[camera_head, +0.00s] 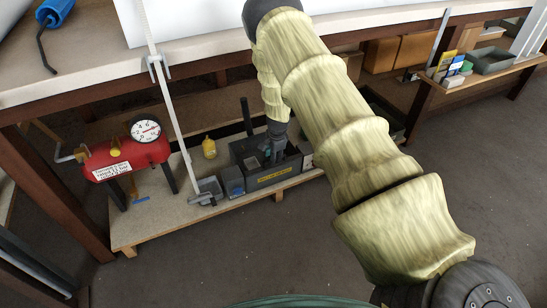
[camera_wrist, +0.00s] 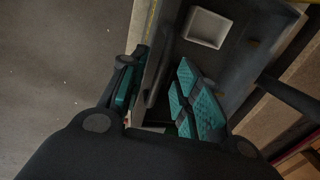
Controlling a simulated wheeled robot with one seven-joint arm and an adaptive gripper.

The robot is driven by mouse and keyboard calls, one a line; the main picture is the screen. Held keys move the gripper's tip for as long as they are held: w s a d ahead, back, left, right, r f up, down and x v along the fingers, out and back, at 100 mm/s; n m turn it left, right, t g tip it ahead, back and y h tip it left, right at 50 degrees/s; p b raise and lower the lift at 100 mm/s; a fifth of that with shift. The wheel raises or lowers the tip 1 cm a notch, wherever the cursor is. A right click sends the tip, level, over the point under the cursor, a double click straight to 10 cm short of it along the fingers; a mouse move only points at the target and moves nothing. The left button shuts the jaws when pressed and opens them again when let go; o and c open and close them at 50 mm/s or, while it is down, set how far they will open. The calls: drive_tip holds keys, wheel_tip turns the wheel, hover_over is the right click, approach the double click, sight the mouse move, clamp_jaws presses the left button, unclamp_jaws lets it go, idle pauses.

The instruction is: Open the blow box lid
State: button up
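The blow box (camera_head: 275,180) is a dark grey box with a yellow label on its front, standing on the low wooden shelf. My gripper (camera_head: 277,146) points down at the box's top from above. In the wrist view my gripper (camera_wrist: 155,100) has its teal-padded fingers apart, on either side of a dark bar-like part (camera_wrist: 157,72) along the box's front edge. I see no clear contact between pads and bar. The lid's edges are hard to make out.
A red air tank with a gauge (camera_head: 125,158) stands left on the shelf (camera_head: 150,225). A yellow bottle (camera_head: 209,147) and small grey boxes (camera_head: 233,181) are left of the blow box. A dark upright post (camera_head: 246,115) stands behind it. The workbench (camera_head: 100,75) overhangs the shelf.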

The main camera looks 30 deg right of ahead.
drive_tip(key=shift+f, duration=0.1)
clamp_jaws()
idle(0.3)
